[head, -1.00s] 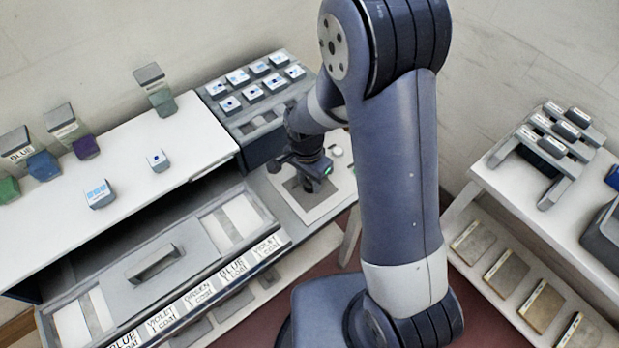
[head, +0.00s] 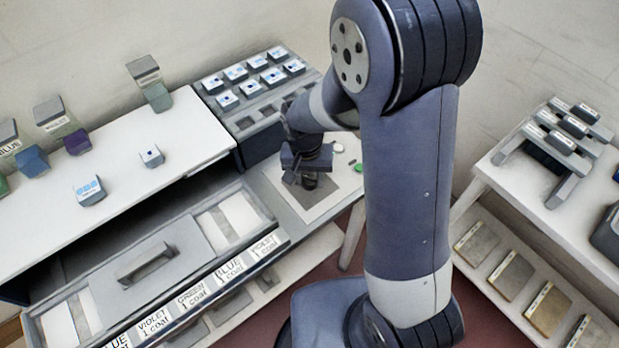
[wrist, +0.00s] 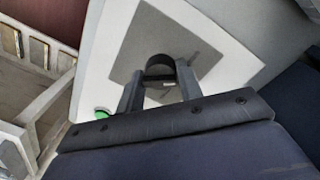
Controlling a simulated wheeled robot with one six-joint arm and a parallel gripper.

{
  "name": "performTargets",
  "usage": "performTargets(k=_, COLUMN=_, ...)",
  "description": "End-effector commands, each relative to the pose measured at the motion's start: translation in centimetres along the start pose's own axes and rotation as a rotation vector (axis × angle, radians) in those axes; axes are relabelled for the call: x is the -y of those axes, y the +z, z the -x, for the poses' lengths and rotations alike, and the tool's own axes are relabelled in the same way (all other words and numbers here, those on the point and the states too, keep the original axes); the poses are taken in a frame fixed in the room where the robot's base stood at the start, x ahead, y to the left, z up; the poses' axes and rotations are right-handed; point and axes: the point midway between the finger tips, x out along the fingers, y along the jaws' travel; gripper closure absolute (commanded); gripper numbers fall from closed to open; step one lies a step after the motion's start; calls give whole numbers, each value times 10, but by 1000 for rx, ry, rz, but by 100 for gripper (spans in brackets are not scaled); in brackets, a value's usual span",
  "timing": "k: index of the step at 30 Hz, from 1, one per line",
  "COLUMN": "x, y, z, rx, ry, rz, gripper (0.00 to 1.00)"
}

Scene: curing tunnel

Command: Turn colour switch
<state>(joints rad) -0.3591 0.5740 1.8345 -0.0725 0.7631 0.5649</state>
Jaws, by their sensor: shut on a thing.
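The colour switch is a dark round-topped knob (wrist: 160,68) on a grey square plate (wrist: 150,50) set in a white panel (wrist: 100,60). My gripper (wrist: 160,88) has its two fingers on either side of the knob in the wrist view and is shut on it. In the head view my gripper (head: 308,182) points down at the panel (head: 325,208), and hides most of the knob. The direction the knob points cannot be told.
A green button (head: 358,168) and a white button (head: 338,147) sit beside the plate. A rack of white-topped blocks (head: 250,88) stands behind. A handled tray (head: 150,265) with colour labels lies left. A side table (head: 540,190) stands right.

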Motion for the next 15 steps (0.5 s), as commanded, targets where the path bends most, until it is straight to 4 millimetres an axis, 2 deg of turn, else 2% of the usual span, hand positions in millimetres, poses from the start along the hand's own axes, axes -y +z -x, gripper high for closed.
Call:
performTargets(k=6, x=1, y=-1, z=0, rx=-12, ry=-3, rz=141, gripper=88)
performTargets(k=15, x=1, y=-1, z=1, rx=-19, ry=-3, rz=243, gripper=88)
